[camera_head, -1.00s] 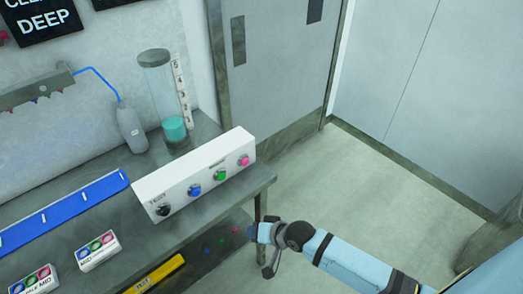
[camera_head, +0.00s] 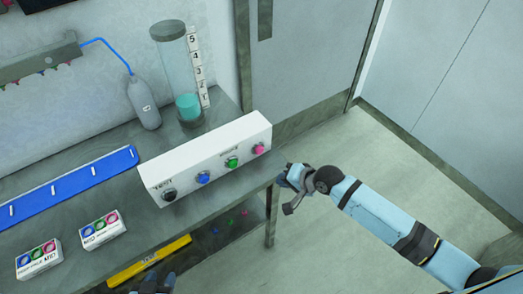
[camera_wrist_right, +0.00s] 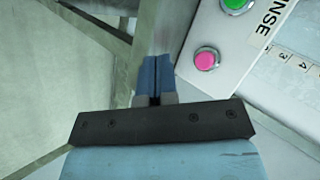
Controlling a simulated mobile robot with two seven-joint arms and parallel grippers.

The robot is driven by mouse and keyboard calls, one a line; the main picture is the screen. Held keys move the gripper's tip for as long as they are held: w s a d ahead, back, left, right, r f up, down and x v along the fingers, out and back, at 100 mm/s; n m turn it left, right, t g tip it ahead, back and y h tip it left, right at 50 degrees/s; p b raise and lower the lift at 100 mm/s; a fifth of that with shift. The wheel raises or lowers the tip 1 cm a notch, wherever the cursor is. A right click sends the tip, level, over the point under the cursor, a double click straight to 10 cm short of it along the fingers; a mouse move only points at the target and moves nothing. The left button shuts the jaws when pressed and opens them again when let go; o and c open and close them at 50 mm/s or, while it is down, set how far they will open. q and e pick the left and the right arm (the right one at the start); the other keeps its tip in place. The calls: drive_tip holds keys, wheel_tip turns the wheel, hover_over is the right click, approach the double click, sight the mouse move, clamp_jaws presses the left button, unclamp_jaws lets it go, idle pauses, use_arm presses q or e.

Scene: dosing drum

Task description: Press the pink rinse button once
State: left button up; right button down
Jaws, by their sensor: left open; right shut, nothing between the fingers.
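The pink rinse button (camera_head: 258,149) sits at the right end of the white button box (camera_head: 205,160) on the bench. It also shows in the right wrist view (camera_wrist_right: 207,60), right of my fingertips. My right gripper (camera_head: 283,173) is shut and empty, just beyond the bench's right corner, below and right of the pink button and apart from it. Its closed blue fingers show in the right wrist view (camera_wrist_right: 156,72). My left gripper (camera_head: 158,284) is open at the bottom edge of the head view, partly cut off.
The box also carries green (camera_head: 232,162), blue (camera_head: 203,177) and black (camera_head: 169,195) buttons. Behind it stand a clear cylinder (camera_head: 178,75) with teal liquid and a grey bottle (camera_head: 144,102). Blue tray (camera_head: 65,190) and small boxes lie left. Floor right of the bench is free.

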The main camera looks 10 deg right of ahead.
sight(259, 150)
drive_tip(key=w+b, duration=0.1)
drive_tip(key=w, duration=0.1)
drive_tip(key=w+a+b, duration=0.1)
drive_tip(key=w, duration=0.1)
drive_tip(key=w+a+b, duration=0.1)
drive_tip(key=w+b, duration=0.1)
drive_tip(key=shift+w+a, duration=0.1)
drive_tip(key=shift+w, duration=0.15)
drive_tip(key=shift+w+a, duration=0.35)
drive_tip(key=shift+w, duration=0.55)
idle(0.5)
drive_tip(key=shift+w, duration=0.1)
idle(0.6)
drive_tip(key=shift+w+a, duration=0.1)
drive_tip(key=shift+w, duration=0.15)
drive_tip(key=shift+w+a+p, duration=0.1)
drive_tip(key=shift+p, duration=0.2)
